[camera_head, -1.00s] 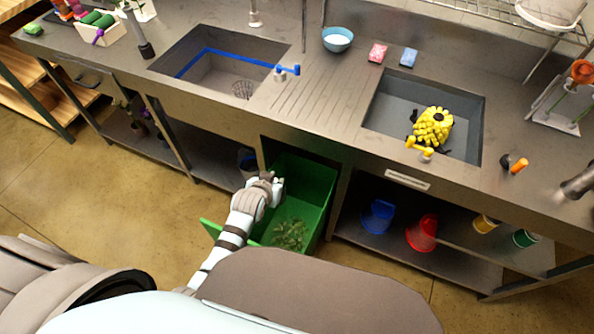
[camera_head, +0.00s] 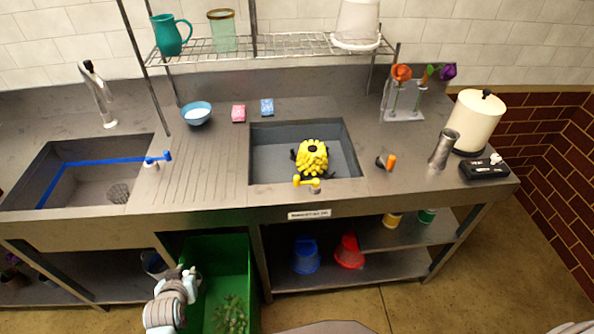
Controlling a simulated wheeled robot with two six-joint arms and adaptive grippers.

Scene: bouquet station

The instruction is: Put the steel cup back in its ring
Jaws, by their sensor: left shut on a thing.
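A tall steel-coloured cup (camera_head: 444,148) stands upright on the right part of the counter, left of a cream canister. I cannot make out its ring in this view. My left gripper (camera_head: 189,282) is low at the left side of the open green bin (camera_head: 222,258), below the counter and far from the steel cup. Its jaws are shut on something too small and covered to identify. My right gripper is not in view.
The cream canister (camera_head: 474,122) and a black box (camera_head: 485,168) stand close to the steel cup. The flower stand (camera_head: 402,115) is behind it, and an orange-handled tool (camera_head: 387,162) lies to its left.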

